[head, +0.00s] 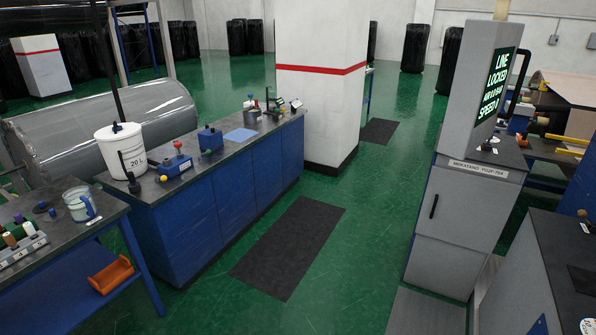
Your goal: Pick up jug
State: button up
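Beside the jug are small dark caps (42,206) and a grey rack (22,248) of spools. A white bucket (122,155) stands on the long blue counter (215,170) behind. An orange bin (111,275) sits below the table. Green floor (345,265) is open in the middle.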

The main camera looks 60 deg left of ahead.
aim_at(79, 202)
jog(key=u, duration=3.35)
jog(key=i+j+u, duration=0.25)
jog(key=i, duration=1.45)
jog(key=i+l+u, duration=0.2)
jog(key=i, duration=1.55)
